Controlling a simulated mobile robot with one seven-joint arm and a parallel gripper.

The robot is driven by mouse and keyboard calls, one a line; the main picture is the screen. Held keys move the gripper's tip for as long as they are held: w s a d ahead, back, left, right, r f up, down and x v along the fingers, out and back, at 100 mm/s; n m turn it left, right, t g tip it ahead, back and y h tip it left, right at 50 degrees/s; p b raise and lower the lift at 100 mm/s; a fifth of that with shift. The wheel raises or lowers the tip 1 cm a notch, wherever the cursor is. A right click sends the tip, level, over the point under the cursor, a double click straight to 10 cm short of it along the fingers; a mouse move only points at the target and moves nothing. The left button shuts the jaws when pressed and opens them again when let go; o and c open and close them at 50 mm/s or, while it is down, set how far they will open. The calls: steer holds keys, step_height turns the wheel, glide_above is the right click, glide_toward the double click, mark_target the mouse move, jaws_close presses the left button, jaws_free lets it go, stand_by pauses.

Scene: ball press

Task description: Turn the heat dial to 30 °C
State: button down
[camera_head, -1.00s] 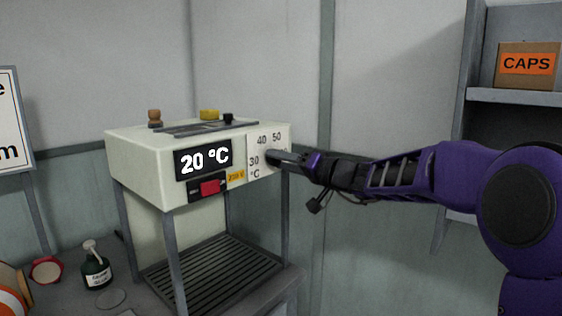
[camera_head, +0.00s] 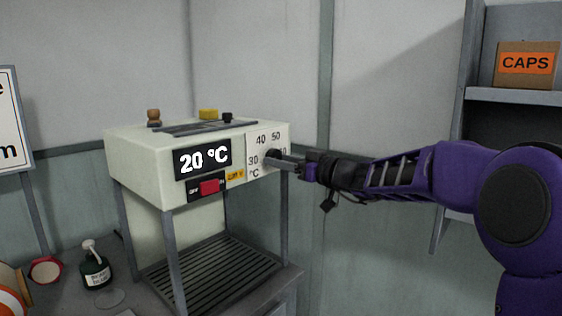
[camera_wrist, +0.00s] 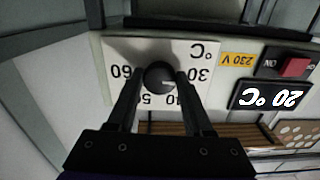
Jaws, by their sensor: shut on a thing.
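The heat dial is a round black knob (camera_wrist: 160,75) on a white scale plate at the right of the machine's front; the head view shows it too (camera_head: 271,156). The plate carries the numbers 30, 40, 50 and 60 and °C. In the wrist view, which is upside down, a pale mark on the knob points toward the 30 side. My gripper (camera_wrist: 158,84) has one finger on each side of the knob and is shut on it. The display (camera_head: 204,158) reads 20 °C.
A red switch (camera_head: 209,187) and a yellow 230 V label (camera_head: 235,175) sit left of the dial. Below is a slatted shelf (camera_head: 215,275). A dark bottle (camera_head: 95,268) stands at lower left. A CAPS box (camera_head: 526,64) is on the right shelf.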

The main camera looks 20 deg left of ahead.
steer(key=shift+n, duration=0.3)
steer(key=shift+c, duration=1.5)
jaws_free()
steer(key=v, duration=0.7)
steer(key=shift+d, duration=0.25)
steer(key=shift+s, duration=0.1)
